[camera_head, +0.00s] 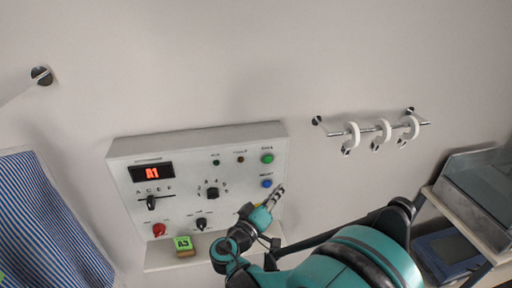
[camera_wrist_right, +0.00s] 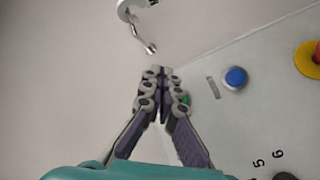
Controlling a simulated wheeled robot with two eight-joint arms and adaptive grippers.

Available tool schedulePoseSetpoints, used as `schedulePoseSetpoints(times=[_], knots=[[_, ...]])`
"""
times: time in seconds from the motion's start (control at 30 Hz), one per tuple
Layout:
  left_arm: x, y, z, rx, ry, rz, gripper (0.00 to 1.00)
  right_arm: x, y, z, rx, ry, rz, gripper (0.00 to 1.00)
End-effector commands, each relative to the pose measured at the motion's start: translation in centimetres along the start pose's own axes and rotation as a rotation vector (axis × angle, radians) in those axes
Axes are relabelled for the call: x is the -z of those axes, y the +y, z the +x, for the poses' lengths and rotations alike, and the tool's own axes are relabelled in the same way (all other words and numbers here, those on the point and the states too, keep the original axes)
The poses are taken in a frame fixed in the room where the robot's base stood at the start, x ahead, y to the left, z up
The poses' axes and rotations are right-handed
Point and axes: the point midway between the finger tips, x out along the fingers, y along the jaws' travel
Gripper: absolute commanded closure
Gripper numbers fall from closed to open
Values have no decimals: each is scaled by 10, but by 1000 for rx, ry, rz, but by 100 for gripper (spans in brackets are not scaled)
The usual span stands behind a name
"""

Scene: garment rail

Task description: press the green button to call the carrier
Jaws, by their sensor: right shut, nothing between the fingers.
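The green button (camera_head: 267,158) sits at the upper right of the white control panel (camera_head: 130,150), above a blue button (camera_head: 266,183). My right gripper (camera_head: 279,192) is shut and empty. In the head view its fingertips show just right of and below the blue button, lower than the green one. In the wrist view, the shut fingertips (camera_wrist_right: 158,72) point up the picture. A piece of the green button (camera_wrist_right: 184,99) shows beside the right finger, which partly hides it. The blue button (camera_wrist_right: 235,77) is clear to the right. I cannot tell the gap to the panel. My left gripper is out of view.
The panel has a red-lit display (camera_head: 152,172), several dark knobs and a red button (camera_head: 159,230). A green-faced block (camera_head: 183,244) sits on its lower ledge. A rail (camera_head: 366,130) with white rings is at right. Striped cloth (camera_head: 45,220) hangs at left.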

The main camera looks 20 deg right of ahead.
Motion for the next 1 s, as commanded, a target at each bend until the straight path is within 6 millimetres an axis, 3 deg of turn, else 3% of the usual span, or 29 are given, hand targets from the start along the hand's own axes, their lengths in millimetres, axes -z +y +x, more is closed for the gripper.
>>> schedulePoseSetpoints(times=[0.57, 1.0], knots=[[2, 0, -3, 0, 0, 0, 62, 9, 3, 1, -33, 25, 6, 100], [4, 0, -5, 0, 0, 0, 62, 39, -24, 40, -33, 24, 6, 100]])
